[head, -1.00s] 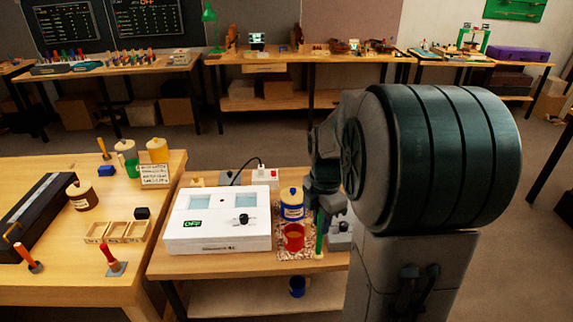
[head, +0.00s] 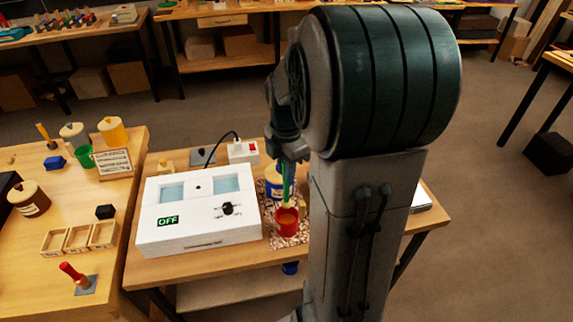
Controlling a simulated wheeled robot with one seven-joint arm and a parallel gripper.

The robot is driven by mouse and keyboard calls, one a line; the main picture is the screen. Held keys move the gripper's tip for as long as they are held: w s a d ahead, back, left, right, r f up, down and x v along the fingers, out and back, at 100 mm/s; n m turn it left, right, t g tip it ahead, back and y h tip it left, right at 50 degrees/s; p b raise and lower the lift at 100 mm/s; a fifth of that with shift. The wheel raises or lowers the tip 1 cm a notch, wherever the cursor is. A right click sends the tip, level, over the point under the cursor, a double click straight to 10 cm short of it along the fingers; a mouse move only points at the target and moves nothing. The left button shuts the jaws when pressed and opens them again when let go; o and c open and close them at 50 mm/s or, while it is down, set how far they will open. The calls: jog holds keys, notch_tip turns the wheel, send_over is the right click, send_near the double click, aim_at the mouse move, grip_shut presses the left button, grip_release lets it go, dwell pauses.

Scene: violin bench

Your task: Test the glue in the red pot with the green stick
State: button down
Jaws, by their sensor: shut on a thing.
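The red pot (head: 287,226) stands on a speckled mat (head: 274,240) to the right of the white heater box. My gripper (head: 289,160) is above the red pot and shut on the green stick (head: 287,186). The stick hangs about upright, its lower end at the mouth of the red pot. I cannot tell how deep it reaches or whether it touches the glue. A blue pot (head: 271,184) with a white label stands just behind the red pot, partly hidden by my gripper.
The white box (head: 200,232) shows OFF on its small display (head: 168,221) and has a black knob (head: 228,208). A white power block (head: 243,151) sits behind it. The left bench holds lidded pots, a green cup (head: 85,156) and wooden trays (head: 78,238). My arm hides the bench's right part.

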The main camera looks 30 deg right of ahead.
aim_at(287, 202)
notch_tip(287, 202, down, 10)
jog(key=b, duration=0.7)
dwell(0.6)
notch_tip(287, 202, up, 13)
jog(key=p, duration=1)
jog(key=shift+f, duration=0.2)
dwell(0.6)
